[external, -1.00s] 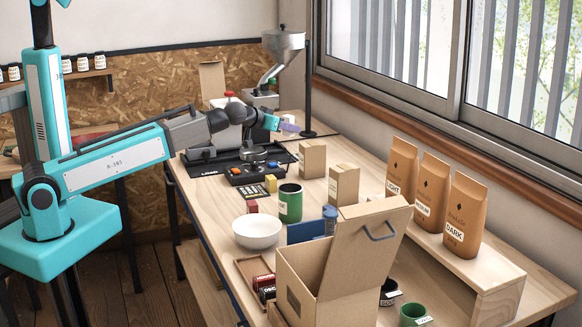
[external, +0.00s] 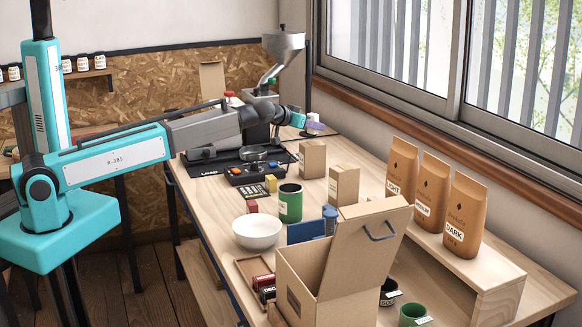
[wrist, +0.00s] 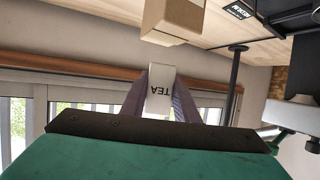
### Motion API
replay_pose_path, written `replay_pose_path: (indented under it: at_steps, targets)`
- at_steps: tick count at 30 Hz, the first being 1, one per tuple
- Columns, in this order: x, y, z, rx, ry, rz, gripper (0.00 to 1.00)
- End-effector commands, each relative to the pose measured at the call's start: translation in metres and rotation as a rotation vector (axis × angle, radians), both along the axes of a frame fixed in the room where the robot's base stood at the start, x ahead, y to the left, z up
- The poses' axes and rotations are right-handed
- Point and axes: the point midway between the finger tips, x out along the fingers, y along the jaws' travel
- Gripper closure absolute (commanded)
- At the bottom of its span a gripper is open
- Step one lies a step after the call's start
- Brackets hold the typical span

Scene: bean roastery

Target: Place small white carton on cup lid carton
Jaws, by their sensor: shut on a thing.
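The small white carton (wrist: 160,92), marked TEA, is between the two purple-grey fingers of my gripper (wrist: 162,105) in the wrist view; the gripper is shut on it. In the external view my gripper (external: 312,126) is at the end of the outstretched arm, above the far part of the bench, with a bit of the white carton (external: 313,117) showing. Two plain brown cartons stand on the bench, a farther one (external: 312,160) and a nearer one (external: 344,185); I cannot read which is the cup lid carton. A brown carton (wrist: 172,22) also shows in the wrist view, apart from the white carton.
Coffee bags (external: 432,195) line a raised shelf along the window. A green canister (external: 290,203), a white bowl (external: 257,232) and an open box (external: 320,275) stand nearer.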

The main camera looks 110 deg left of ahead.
Motion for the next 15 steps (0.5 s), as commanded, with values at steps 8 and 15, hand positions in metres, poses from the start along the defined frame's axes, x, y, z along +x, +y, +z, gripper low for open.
replay_pose_path:
  at_steps: [8,15]
  targets:
    - [0.0003,0.0005,-0.0002,0.0,0.0,0.0,0.94]
    - [0.0001,0.0002,-0.0079,0.0,0.002,0.001,0.94]
